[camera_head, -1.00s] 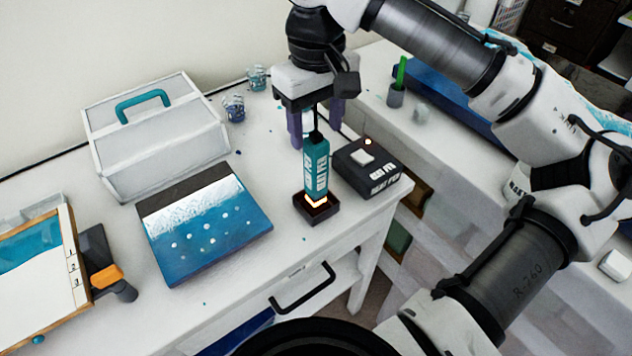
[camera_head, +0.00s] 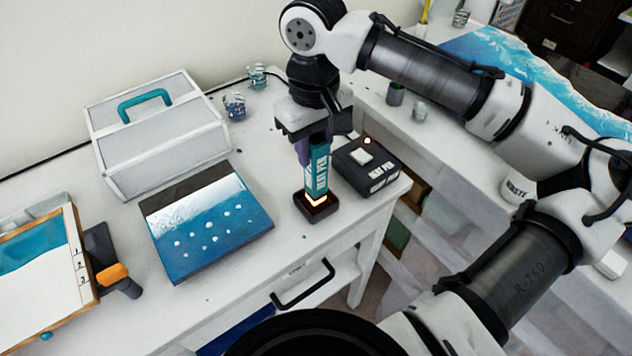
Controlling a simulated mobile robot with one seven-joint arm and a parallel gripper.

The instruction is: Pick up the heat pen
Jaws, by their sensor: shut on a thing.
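The heat pen (camera_head: 318,172) is a teal upright stick with white lettering and a glowing orange tip. It stands in a small dark square holder (camera_head: 316,208) near the right end of the white table. My gripper (camera_head: 311,152) is around the upper part of the pen from above, shut on it. One purple finger shows left of the pen; the other is mostly hidden. I see no gap between the pen's tip and the holder.
A blue-and-white resin panel (camera_head: 208,222) lies left. A white toolbox (camera_head: 155,135) and small glass jars (camera_head: 235,105) are behind.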

